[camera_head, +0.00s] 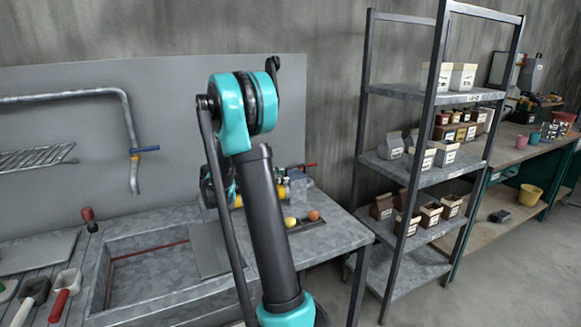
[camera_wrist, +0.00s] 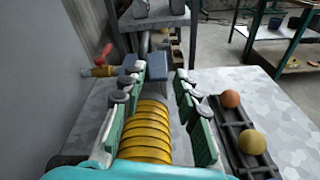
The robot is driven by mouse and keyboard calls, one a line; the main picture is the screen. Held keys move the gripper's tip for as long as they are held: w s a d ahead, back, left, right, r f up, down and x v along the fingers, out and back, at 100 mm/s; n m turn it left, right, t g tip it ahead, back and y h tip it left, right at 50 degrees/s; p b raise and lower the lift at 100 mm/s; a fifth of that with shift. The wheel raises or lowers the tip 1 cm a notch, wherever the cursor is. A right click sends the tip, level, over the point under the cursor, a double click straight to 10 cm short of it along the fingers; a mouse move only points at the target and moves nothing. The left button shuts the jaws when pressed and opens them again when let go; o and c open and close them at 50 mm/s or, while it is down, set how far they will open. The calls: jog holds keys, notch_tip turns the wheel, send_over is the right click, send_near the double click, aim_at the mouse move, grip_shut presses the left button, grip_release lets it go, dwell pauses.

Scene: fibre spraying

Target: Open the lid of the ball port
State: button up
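My gripper (camera_wrist: 160,84) is open in the wrist view, its two green fingers with grey pads spread either side of a yellow ribbed cylinder (camera_wrist: 146,132). A gap shows between the cylinder and the right finger; contact at the left is unclear. Beyond the fingertips are a blue-grey block (camera_wrist: 156,66) and a grey upright pipe. I cannot tell which part is the ball port's lid. An orange ball (camera_wrist: 230,99) and a yellow ball (camera_wrist: 252,142) rest on a dark rack (camera_wrist: 232,150) right of the fingers. In the head view my arm hides most of the port and gripper.
A red-handled yellow valve (camera_wrist: 100,70) is left of the fingertips, near the grey wall panel. In the head view, a recessed basin (camera_head: 160,270) is at left on the bench. A shelf rack (camera_head: 420,155) with cartons stands right of the bench.

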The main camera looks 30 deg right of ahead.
aim_at(302, 165)
jog(key=shift+w+d+r+n+h, duration=0.3)
jog(key=shift+w+r+h, duration=0.05)
jog(key=shift+w+h, duration=0.1)
jog(key=shift+w+d+r+n+h, duration=0.25)
jog(key=shift+w+r+n+h, duration=0.05)
jog(key=shift+w+h, duration=0.15)
jog(key=shift+d, duration=0.15)
jog(key=shift+s+d+r, duration=0.1)
jog(key=shift+d, duration=3.5)
jog(key=shift+c, duration=0.4)
grip_shut()
